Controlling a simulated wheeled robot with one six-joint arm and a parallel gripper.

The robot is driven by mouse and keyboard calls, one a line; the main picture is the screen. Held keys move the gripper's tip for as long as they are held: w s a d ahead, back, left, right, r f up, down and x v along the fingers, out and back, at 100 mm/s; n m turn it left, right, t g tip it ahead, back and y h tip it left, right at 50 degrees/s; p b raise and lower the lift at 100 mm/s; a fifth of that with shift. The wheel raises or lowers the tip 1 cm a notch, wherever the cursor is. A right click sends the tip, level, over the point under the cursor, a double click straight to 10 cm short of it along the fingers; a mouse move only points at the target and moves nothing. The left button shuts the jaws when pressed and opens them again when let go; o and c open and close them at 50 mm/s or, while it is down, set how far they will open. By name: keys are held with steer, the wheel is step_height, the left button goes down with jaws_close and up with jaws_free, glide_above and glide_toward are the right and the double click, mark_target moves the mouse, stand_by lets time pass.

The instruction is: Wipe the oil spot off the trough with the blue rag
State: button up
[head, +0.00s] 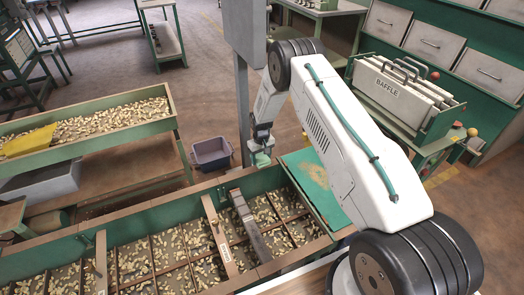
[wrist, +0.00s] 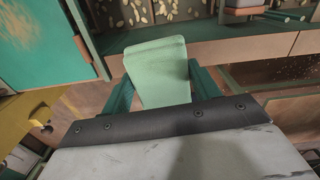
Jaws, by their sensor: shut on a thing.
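My gripper (head: 261,150) is shut on a pale green, pad-like block (wrist: 157,72), held between its two dark green fingers. I cannot tell if it is the rag; no plainly blue rag shows. In the head view the gripper hangs above the far edge of the long green trough (head: 160,217), left of a green panel (head: 300,165). The panel bears a brownish patch (head: 319,175), which also shows in the wrist view (wrist: 22,22). I cannot tell if this is oil or worn paint. No other clear spot shows on the trough.
A labelled wooden crosspiece (head: 220,238) and a grey bar (head: 247,226) span the nut-filled trough. A second nut hopper (head: 150,133) stands at left. A blue-grey bin (head: 212,153) sits on the floor behind.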

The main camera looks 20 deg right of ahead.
steer(key=shift+r, duration=2.1)
steer(key=shift+s, duration=0.1)
